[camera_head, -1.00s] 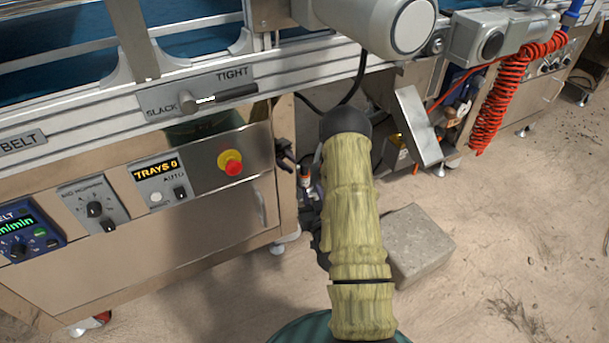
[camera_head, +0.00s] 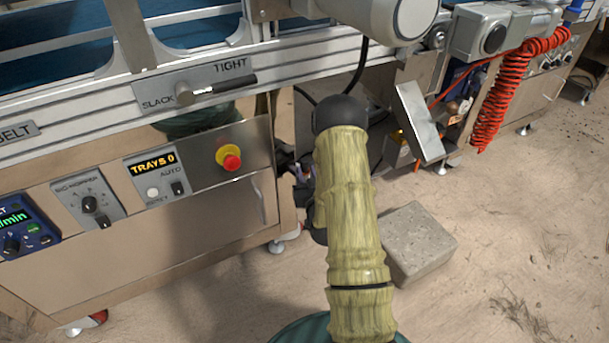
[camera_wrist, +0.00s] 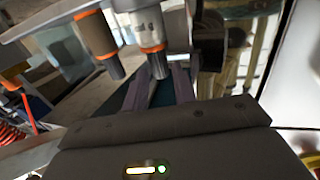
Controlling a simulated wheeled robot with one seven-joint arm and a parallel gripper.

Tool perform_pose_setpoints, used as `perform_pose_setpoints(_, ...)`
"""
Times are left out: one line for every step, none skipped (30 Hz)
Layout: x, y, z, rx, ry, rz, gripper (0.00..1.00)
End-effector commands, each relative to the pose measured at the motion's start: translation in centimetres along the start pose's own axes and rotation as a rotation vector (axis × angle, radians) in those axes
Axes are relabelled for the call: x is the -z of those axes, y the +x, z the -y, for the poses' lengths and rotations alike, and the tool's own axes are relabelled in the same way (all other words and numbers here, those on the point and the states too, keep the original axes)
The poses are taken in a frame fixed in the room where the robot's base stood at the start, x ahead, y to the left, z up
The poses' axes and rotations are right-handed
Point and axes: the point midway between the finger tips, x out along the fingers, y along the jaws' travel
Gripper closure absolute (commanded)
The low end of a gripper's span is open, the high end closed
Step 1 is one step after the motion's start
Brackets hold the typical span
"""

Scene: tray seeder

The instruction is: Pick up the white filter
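The white filter (camera_wrist: 148,28) is in the wrist view at the top middle, a white cylinder with an orange band and a dark ribbed lower end. My gripper (camera_wrist: 158,88) is below it in the picture, with two fingers apart and a gap between them. The filter's dark end lines up with the gap. I cannot tell how far away it is, and nothing shows clamped. In the head view my arm and the machine hide the gripper and the filter.
A brown cylinder with orange bands (camera_wrist: 97,40) hangs just left of the white filter. The machine's steel cabinet (camera_head: 160,240) is left of my arm. A grey block (camera_head: 418,243) lies on the floor, and a red coiled hose (camera_head: 490,110) hangs at right.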

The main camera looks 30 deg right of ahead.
Motion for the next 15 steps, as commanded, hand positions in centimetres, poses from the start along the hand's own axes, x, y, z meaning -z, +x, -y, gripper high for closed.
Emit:
perform_pose_setpoints(-0.4, 0.6, -0.1, -0.001, -0.001, -0.005, 0.73)
perform_pose_setpoints(-0.4, 0.9, -0.1, -0.001, -0.001, -0.006, 0.73)
perform_pose_setpoints(-0.6, 1.4, -0.1, -0.001, -0.001, -0.005, 0.73)
perform_pose_setpoints(-0.6, 1.8, -0.1, -0.001, -0.001, -0.006, 0.73)
perform_pose_setpoints(-0.6, 2.1, -0.2, -0.001, -0.001, -0.005, 0.73)
perform_pose_setpoints(-0.6, 2.7, -0.2, -0.001, -0.001, -0.006, 0.73)
perform_pose_setpoints(-0.6, 3.2, -0.2, -0.001, -0.001, -0.007, 0.73)
perform_pose_setpoints(-0.5, 3.5, -0.1, -0.001, -0.001, -0.005, 0.73)
perform_pose_setpoints(-0.5, 3.9, -0.1, -0.001, -0.001, -0.004, 0.73)
perform_pose_setpoints(-0.4, 4.1, -0.1, 0.0, 0.0, -0.004, 0.73)
perform_pose_setpoints(-0.3, 4.2, -0.1, 0.0, 0.0, -0.003, 0.73)
perform_pose_setpoints(-0.3, 4.3, -0.1, 0.0, 0.0, -0.002, 0.73)
perform_pose_setpoints(-0.2, 4.3, -0.1, 0.0, 0.0, -0.002, 0.73)
perform_pose_setpoints(-0.2, 4.3, -0.1, 0.0, 0.0, -0.001, 0.73)
perform_pose_setpoints(-0.2, 4.3, -0.1, 0.0, 0.0, -0.001, 0.73)
